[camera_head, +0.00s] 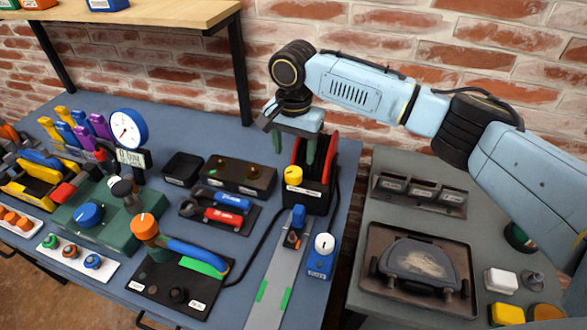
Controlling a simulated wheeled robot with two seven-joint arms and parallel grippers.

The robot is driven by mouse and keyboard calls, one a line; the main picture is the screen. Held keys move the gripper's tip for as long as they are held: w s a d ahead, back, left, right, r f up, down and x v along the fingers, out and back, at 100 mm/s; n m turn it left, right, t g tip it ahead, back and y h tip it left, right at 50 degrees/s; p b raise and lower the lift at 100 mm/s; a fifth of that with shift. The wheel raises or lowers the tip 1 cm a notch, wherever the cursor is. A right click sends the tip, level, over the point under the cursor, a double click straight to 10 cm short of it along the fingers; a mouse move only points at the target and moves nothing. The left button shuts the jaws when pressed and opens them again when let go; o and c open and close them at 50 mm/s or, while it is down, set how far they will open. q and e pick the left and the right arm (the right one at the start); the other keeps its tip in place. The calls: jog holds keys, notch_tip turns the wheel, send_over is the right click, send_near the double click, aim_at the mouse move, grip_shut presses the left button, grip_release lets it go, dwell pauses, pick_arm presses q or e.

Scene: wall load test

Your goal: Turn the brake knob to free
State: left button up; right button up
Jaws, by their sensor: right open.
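A yellow knob (293,174) sits on the front of a black unit with a red reel (310,158) at the back right of the blue bench. It appears to be the brake knob; the small label under it is too small to read. My right gripper (294,150) points down just above and behind the yellow knob, with its two green fingers apart and nothing seen between them. One finger is close to the red reel. I cannot tell whether it touches. My left gripper is not in view.
A black cable runs left of the rail. A shelf (130,25) overhangs the back left.

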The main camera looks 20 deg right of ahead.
aim_at(294, 171)
notch_tip(294, 171, down, 6)
jog(key=shift+f+b, duration=0.25)
jog(key=shift+b, duration=0.05)
jog(key=c, duration=1)
